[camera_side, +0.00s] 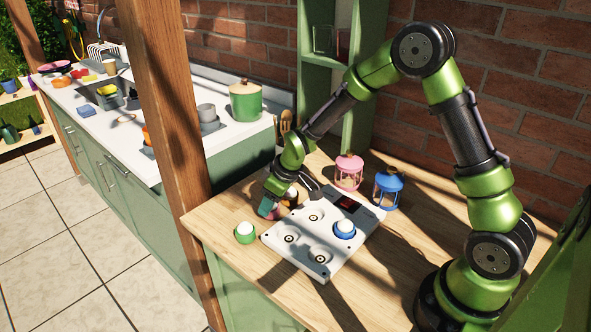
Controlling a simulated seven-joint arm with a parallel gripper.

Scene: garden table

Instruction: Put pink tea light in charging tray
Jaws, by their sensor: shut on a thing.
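The white charging tray (281,242) lies on the wooden table, with several round wells. A blue tea light (344,229) sits in its right-hand well; the other wells in plain view are empty. My gripper (272,208) is low at the tray's far left edge, pointing down. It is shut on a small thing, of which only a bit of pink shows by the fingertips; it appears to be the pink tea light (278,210). The fingers hide most of it, and I cannot tell whether it touches the table or tray.
A green tea light (245,232) stands on the table left of the tray. A pink lantern (349,173) and a blue lantern (388,188) stand behind the tray. A wooden post (167,90) rises at the left. The table right of the tray is clear.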

